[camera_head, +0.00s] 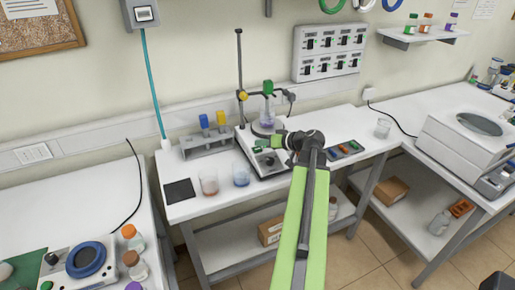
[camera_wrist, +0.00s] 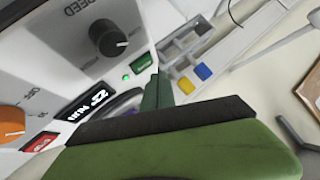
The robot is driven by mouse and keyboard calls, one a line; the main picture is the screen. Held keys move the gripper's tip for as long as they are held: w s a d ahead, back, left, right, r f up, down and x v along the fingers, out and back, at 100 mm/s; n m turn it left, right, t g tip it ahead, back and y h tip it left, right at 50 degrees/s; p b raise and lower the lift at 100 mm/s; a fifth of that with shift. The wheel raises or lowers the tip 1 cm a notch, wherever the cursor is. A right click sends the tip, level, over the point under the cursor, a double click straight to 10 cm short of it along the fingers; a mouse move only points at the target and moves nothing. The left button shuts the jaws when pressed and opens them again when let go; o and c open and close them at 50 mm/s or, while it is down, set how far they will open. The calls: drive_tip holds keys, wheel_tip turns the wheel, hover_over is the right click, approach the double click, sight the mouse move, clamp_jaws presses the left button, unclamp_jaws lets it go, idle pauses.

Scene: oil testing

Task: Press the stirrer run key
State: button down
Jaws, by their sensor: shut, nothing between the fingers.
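The stirrer (camera_head: 270,165) is a white unit at the back of the middle bench, with a flask (camera_head: 267,108) clamped above its plate. The wrist view shows its sloped panel: a black SPEED knob (camera_wrist: 108,38), a green key (camera_wrist: 142,63), a lit green lamp (camera_wrist: 126,77), a lit display (camera_wrist: 88,103), a red key (camera_wrist: 40,142) and an orange knob (camera_wrist: 11,122). My gripper (camera_head: 277,140) is shut and empty in front of the panel. Its dark green tip (camera_wrist: 156,92) is close beside the green key; I cannot tell whether they touch.
Two beakers (camera_head: 209,183) (camera_head: 241,175) and a dark pad (camera_head: 180,190) lie left of the stirrer. A small panel (camera_head: 345,150) lies to the right. The bench front is mostly clear.

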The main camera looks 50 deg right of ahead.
drive_tip(key=r+p, duration=0.1)
drive_tip(key=s+r+p, duration=0.1)
drive_tip(key=r+p, duration=0.1)
drive_tip(key=r, duration=0.1)
drive_tip(key=shift+s+a, duration=0.15)
drive_tip(key=shift+a, duration=0.15)
idle(0.5)
